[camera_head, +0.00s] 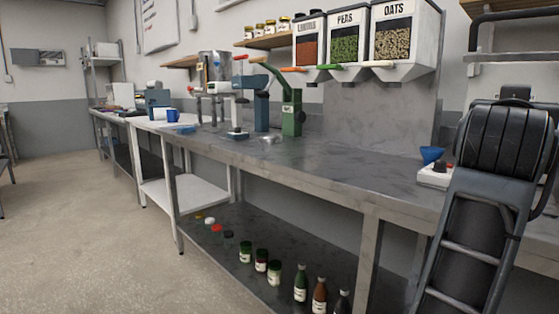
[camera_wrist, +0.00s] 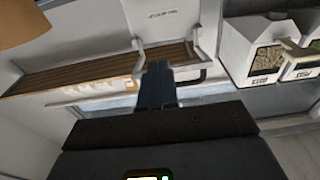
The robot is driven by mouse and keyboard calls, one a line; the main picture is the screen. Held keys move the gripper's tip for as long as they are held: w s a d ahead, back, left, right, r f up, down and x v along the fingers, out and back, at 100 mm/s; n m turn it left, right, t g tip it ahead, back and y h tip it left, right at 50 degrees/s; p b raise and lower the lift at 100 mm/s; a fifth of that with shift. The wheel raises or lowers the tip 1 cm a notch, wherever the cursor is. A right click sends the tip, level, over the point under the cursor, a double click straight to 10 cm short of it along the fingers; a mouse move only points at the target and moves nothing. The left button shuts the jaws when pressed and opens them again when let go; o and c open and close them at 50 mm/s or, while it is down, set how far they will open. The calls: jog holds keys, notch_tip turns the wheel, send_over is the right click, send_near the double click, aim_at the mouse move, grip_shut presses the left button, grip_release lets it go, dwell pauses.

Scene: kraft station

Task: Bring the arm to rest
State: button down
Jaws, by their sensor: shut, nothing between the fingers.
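My gripper (camera_wrist: 156,88) shows in the middle of the wrist view as two dark fingers side by side, closed together with nothing between them. Past the fingers are a wooden shelf and a pale wall, and the fingers appear apart from both. In the head view my dark arm stands raised at the right edge, beside the long metal counter (camera_head: 330,168). My gripper does not show there.
Dispensers of lentils (camera_head: 308,40), peas (camera_head: 346,42) and oats (camera_head: 393,40) hang above the counter. A green press (camera_head: 291,112) and a blue one (camera_head: 261,108) stand on it. A blue funnel (camera_head: 431,154) is close to my arm. The floor at left is clear.

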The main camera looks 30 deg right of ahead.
jog(key=w+a+f+n+t+y, duration=0.3)
jog(key=a+f+n+t, duration=0.25)
jog(key=f, duration=0.25)
jog(key=w+a+f+n+t+y, duration=0.25)
jog(key=a+f+n+t, duration=0.25)
jog(key=f+n, duration=0.25)
jog(key=s+a+f+n+t+y, duration=0.1)
jog(key=s+a+f+n+y, duration=0.1)
jog(key=s+a+f+y, duration=0.35)
jog(key=s+a+f+n+t+y, duration=0.1)
jog(key=s+a+f+n+y, duration=0.15)
jog(key=a+f, duration=0.55)
jog(key=s+a+f+m+g+y, duration=0.15)
jog(key=s+a+f, duration=0.25)
jog(key=s, duration=0.7)
jog(key=s+a+f+m+g+y, duration=0.1)
jog(key=s+a+f+y, duration=0.25)
jog(key=s, duration=0.75)
notch_tip(320, 180, up, 17)
jog(key=w+p, duration=0.1)
jog(key=p, duration=1.6)
jog(key=shift+a+p, duration=0.15)
jog(key=shift+p, duration=0.15)
